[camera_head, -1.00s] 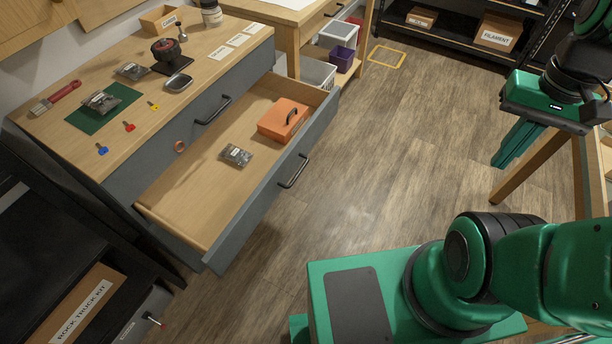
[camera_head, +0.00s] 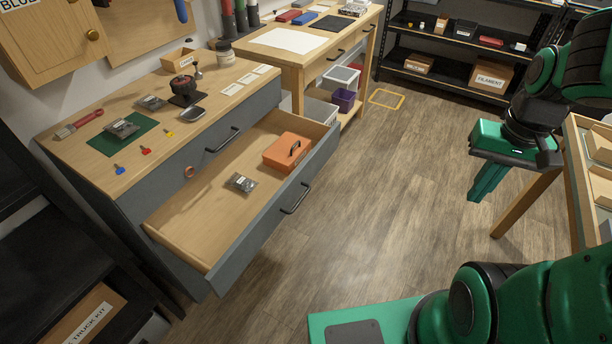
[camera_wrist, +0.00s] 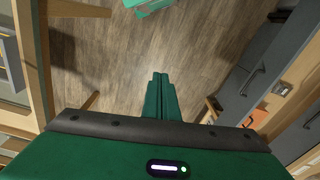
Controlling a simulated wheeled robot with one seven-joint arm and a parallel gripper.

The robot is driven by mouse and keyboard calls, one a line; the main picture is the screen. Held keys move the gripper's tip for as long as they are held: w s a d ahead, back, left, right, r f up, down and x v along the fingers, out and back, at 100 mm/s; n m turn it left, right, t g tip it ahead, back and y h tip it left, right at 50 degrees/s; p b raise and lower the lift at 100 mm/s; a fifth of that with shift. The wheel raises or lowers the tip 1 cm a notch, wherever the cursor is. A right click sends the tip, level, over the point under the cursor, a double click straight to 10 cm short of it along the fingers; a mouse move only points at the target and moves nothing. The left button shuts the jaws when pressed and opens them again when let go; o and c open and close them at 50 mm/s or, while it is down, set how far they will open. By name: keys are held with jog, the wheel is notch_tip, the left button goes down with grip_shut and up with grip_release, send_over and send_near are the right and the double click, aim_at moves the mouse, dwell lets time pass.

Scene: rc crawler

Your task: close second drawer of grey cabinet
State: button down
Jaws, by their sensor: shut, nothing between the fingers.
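The grey cabinet (camera_head: 128,206) with a wooden top stands at the left in the head view. Its second drawer (camera_head: 262,222) is pulled far out, with a dark bar handle (camera_head: 296,198) on its grey front. An orange box (camera_head: 288,150) with a dark handle and a small clear packet (camera_head: 241,182) lie inside. The upper drawer (camera_head: 232,131) is shut. My gripper (camera_head: 486,182) is shut and empty, pointing down at the right, well apart from the drawer. In the wrist view my gripper (camera_wrist: 159,78) is over bare floor, and the cabinet (camera_wrist: 262,60) shows at the right.
A wooden workbench (camera_head: 300,55) stands behind the cabinet, with bins beneath. A wooden table (camera_head: 580,165) stands close to my arm at the right. Black shelves (camera_head: 450,75) are at the back. The wooden floor (camera_head: 390,190) between drawer and table is clear.

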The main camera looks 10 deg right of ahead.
jog(key=w+a+f, duration=0.2)
jog(key=w+f, duration=0.2)
jog(key=w, duration=0.2)
jog(key=m+t+y, duration=0.2)
jog(key=t+y, duration=0.3)
jog(key=y, duration=0.2)
send_near(297, 178)
jog(key=shift+x, duration=2.8)
jog(key=shift+d+f, duration=0.1)
jog(key=shift+d, duration=0.05)
